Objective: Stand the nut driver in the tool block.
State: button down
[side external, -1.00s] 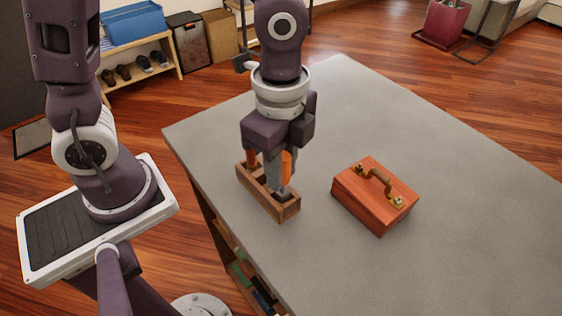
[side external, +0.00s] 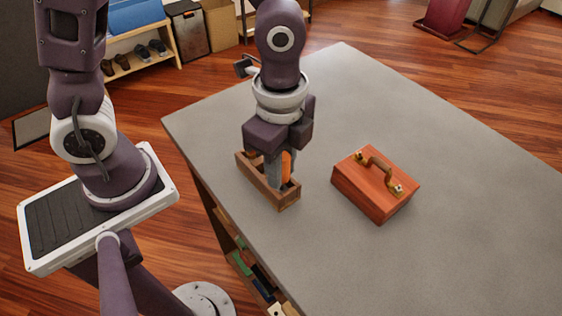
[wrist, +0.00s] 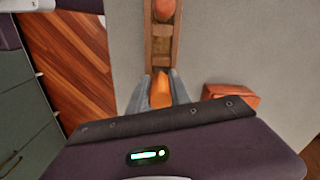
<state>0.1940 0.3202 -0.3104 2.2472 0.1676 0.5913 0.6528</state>
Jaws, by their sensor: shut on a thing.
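My gripper (wrist: 159,92) is shut on the orange handle of the nut driver (wrist: 160,88). In the side view, the handle (side external: 287,163) shows between the fingers of my gripper (side external: 280,178). The wooden tool block (side external: 256,184) stands near the table's left edge, directly under my gripper. In the wrist view, the tool block (wrist: 147,48) runs away from the fingers. The nut driver is at the block's near end in the side view, with the fingertips about at rim height. Its lower end is hidden, so I cannot tell how deep it sits.
Another tool with a red-orange handle (wrist: 165,9) stands in the block's far compartment. The grey table (side external: 450,180) is otherwise clear.

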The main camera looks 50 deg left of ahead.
jog(key=c, duration=1.1)
grip_release()
jog(key=o, duration=0.4)
jog(key=shift+r, duration=3.5)
